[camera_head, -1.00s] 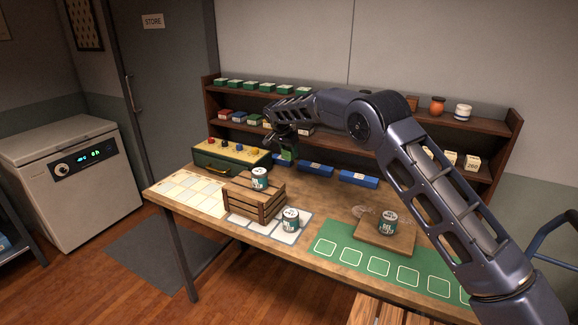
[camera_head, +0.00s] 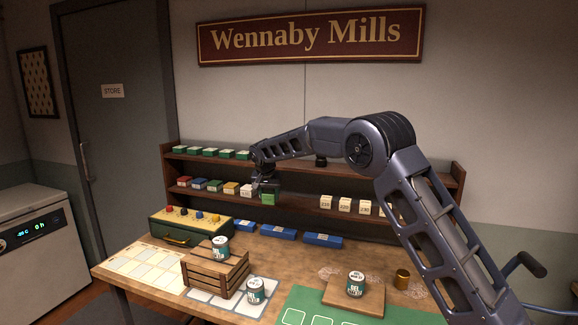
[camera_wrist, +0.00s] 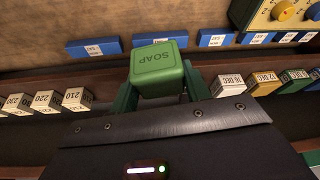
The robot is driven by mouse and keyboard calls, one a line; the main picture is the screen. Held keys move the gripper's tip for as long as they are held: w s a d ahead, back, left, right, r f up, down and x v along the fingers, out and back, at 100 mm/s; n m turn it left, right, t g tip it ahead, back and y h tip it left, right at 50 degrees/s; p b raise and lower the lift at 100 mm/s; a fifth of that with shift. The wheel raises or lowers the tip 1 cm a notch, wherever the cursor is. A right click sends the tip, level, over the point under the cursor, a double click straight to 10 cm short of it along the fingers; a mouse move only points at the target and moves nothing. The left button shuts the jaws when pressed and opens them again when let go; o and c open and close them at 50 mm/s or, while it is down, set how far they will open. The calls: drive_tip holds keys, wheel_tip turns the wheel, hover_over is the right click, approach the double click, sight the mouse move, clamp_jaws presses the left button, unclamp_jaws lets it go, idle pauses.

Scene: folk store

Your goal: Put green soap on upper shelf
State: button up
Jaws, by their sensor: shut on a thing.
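The green soap (camera_head: 269,198) is a small green block in front of the lower shelf row. In the wrist view the soap (camera_wrist: 158,70) shows its SOAP lettering. My gripper (camera_wrist: 160,92) is shut on it, with a finger on each side; in the head view my gripper (camera_head: 266,186) is partly hidden by its own wrist. The upper shelf (camera_head: 330,170) runs above and behind the soap. Several green boxes (camera_head: 210,152) stand on its left part, up to near my wrist.
The lower shelf holds coloured boxes (camera_head: 214,185) at left and cream number boxes (camera_head: 345,204) at right. Blue boxes (camera_head: 278,231), a green case (camera_head: 190,226), a wooden crate (camera_head: 215,272) and tins (camera_head: 356,284) are on the table. The upper shelf's middle looks clear.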

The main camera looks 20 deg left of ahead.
drive_tip(key=s+d+r+n+y, duration=0.15)
drive_tip(key=d+r+n, duration=0.3)
drive_tip(key=d, duration=0.85)
drive_tip(key=w+d+r+m, duration=0.1)
drive_tip(key=w+d+r, duration=0.3)
drive_tip(key=d+r, duration=0.3)
drive_tip(key=w+d+r+m, duration=0.1)
drive_tip(key=w+d+r, duration=0.4)
drive_tip(key=d, duration=0.5)
drive_tip(key=w+d+r+m, duration=0.1)
drive_tip(key=w+d+r, duration=0.3)
drive_tip(key=d+r, duration=0.3)
drive_tip(key=w+d+r+m+h, duration=0.15)
drive_tip(key=d+r, duration=0.35)
drive_tip(key=d, duration=0.8)
drive_tip(key=w+d+r+m+h, duration=0.15)
drive_tip(key=d+r, duration=0.35)
drive_tip(key=d, duration=0.8)
drive_tip(key=shift+m+y, duration=0.25)
drive_tip(key=shift+y, duration=0.1)
drive_tip(key=f, duration=2)
drive_tip(key=shift+w+a+f, duration=0.2)
drive_tip(key=shift+w+a, duration=0.05)
drive_tip(key=shift+w, duration=0.15)
drive_tip(key=shift+f, duration=0.15)
drive_tip(key=o, duration=1)
drive_tip(key=shift+o, duration=0.2)
